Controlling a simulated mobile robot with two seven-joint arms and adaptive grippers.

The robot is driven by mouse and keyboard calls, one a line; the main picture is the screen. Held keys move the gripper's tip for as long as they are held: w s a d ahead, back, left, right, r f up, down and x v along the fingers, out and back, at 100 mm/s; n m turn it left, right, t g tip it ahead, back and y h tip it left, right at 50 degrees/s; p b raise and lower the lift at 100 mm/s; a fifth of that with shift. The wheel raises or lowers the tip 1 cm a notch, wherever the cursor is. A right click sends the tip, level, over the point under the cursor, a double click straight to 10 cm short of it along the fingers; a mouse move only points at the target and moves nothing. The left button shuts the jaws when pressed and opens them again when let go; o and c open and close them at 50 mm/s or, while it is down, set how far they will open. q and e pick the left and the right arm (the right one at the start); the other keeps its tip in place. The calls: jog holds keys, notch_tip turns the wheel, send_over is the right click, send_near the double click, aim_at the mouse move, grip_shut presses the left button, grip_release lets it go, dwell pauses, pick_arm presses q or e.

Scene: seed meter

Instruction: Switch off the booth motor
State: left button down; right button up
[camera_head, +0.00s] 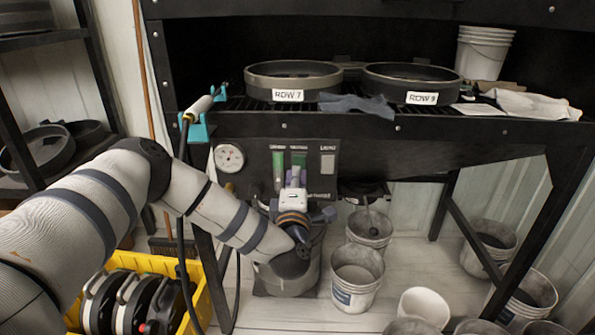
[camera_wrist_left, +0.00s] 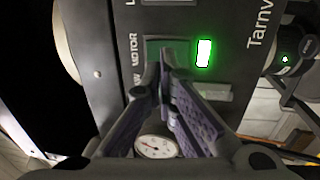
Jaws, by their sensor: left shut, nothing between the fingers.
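The dark control panel (camera_head: 327,185) hangs under the bench and fills much of the left wrist view (camera_wrist_left: 110,95), where it appears turned sideways. There, a dark green switch (camera_wrist_left: 152,46) sits beside the word MOTOR, with a bright green lit light (camera_wrist_left: 204,53) next to it. My left gripper (camera_head: 297,176) reaches up to the panel. Its fingers are shut and empty, with tips (camera_wrist_left: 166,60) over the lower part of the switch in the left wrist view. The fingers hide part of the switch; I cannot tell whether they touch it. My right gripper is not in view.
A round gauge (camera_head: 229,157) is left of the panel. Above, the bench holds two round trays marked ROW (camera_head: 293,82) (camera_head: 411,85). Buckets (camera_head: 357,277) stand on the floor at right. A yellow crate (camera_head: 150,263) is lower left. A cable hangs beside my arm.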

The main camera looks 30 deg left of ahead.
aim_at(297, 160)
pick_arm(q)
jog(key=shift+x, duration=1.25)
jog(key=shift+w+a+r, duration=0.2)
jog(key=shift+w+r, duration=0.1)
jog(key=shift+d, duration=0.1)
